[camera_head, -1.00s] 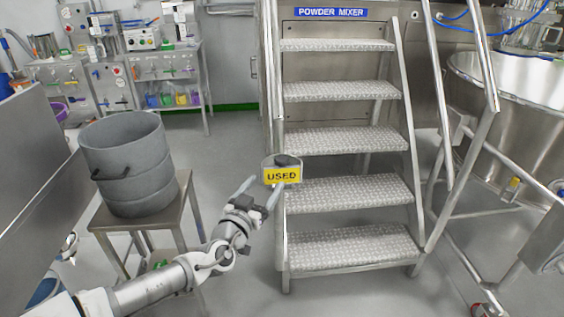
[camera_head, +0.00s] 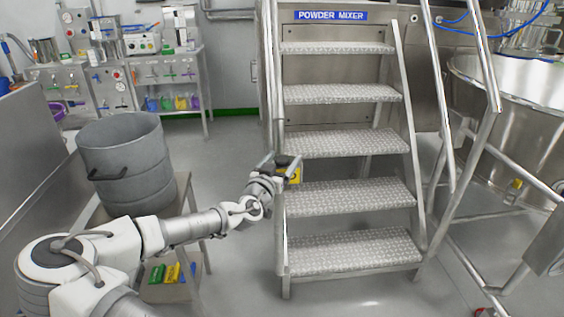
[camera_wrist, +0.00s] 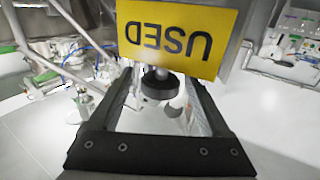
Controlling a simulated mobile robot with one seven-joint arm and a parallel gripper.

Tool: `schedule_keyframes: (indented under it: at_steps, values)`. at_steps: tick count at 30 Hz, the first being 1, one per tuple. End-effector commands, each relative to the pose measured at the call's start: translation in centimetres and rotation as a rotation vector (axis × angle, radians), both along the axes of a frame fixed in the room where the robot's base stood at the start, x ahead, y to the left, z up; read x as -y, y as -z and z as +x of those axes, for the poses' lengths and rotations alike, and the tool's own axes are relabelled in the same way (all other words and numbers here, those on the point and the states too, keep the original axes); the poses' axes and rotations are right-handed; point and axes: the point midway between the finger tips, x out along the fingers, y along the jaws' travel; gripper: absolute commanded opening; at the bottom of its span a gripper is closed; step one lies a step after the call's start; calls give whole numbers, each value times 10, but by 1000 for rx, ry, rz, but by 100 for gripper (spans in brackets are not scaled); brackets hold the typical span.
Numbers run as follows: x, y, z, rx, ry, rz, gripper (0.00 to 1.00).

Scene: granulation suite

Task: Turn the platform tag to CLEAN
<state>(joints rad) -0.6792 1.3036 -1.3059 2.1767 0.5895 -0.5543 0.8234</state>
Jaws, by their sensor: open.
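The platform tag (camera_head: 294,174) is a yellow plate on the left rail of the steps, mostly covered by my gripper in the head view. In the wrist view the tag (camera_wrist: 175,38) fills the upper middle and reads USED, upside down in that picture. A black round knob (camera_wrist: 157,87) on a short pale stem is below the lettering. My gripper (camera_head: 277,162) is at the tag. In the wrist view its two fingers (camera_wrist: 160,90) are apart, one on each side of the knob. I cannot tell whether either finger touches it.
The metal steps (camera_head: 345,143) with handrails stand right beside the tag. A grey drum (camera_head: 125,165) sits on a small stand (camera_head: 183,195) to the left. A large steel vessel (camera_head: 510,100) is at the right. Open floor (camera_head: 225,135) lies behind my arm.

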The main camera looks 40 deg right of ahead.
Motion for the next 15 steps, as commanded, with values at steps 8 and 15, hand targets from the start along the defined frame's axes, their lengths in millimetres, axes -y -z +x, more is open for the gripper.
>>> schedule_keyframes:
  at_steps: [8,15]
  values:
    - [0,0,0,0,0,0,72]
    - [0,0,0,-1,0,-1,29]
